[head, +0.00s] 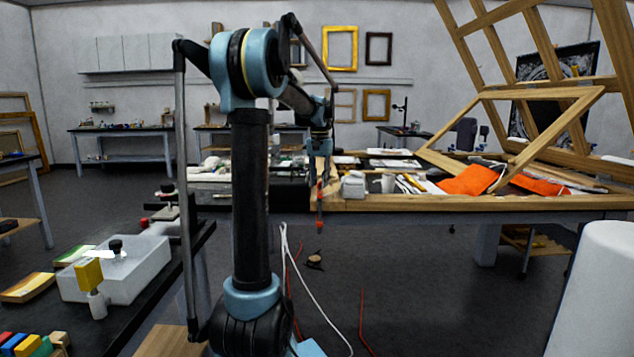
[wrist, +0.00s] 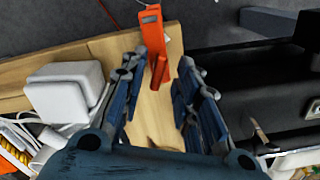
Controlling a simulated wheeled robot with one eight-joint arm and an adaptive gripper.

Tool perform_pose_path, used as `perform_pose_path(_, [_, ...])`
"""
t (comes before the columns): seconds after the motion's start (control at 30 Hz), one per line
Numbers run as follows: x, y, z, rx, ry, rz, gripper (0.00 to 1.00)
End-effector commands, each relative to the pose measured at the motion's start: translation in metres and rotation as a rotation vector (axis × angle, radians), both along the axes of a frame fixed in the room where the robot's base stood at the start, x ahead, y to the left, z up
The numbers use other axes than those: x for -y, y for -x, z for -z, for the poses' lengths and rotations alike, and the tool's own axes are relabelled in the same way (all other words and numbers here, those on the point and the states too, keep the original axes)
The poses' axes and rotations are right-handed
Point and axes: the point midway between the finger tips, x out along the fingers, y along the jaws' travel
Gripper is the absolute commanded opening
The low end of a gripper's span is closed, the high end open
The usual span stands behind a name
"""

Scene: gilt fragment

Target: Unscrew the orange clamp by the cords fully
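The orange clamp (head: 320,208) hangs at the front edge of the wooden worktable (head: 420,204), with its lower end below the tabletop. In the wrist view the orange clamp (wrist: 152,42) sits at the wood's edge, between and just beyond my fingertips. My gripper (head: 320,153) is above the clamp, pointing down. In the wrist view my gripper (wrist: 163,70) has its two blue fingers apart, with wood showing between them. I cannot tell whether either finger touches the clamp. White cords (head: 312,285) and a red cord (head: 362,322) hang or lie below the table.
A white block-like object (wrist: 66,92) stands on the table left of my fingers; it also shows in the head view (head: 353,185). Orange cloths (head: 470,180) and a leaning wooden frame (head: 535,125) occupy the right. A black bench (head: 150,320) stands at left.

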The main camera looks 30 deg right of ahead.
Motion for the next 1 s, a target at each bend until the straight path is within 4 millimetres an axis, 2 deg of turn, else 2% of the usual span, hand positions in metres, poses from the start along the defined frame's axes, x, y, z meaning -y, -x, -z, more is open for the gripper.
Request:
perform_pose_path(0.2, [0.0,0.0,0.0001,0.0,0.0,0.0,0.29])
perform_pose_path(0.33, [0.0001,0.0001,0.0,0.0,0.0,0.0,0.0])
perform_pose_path(0.67, [-0.0008,-0.0013,-0.0003,0.002,-0.001,-0.032,0.0])
perform_pose_path(1.0, [-0.0014,-0.0025,-0.0007,0.004,-0.002,-0.31,0.0])
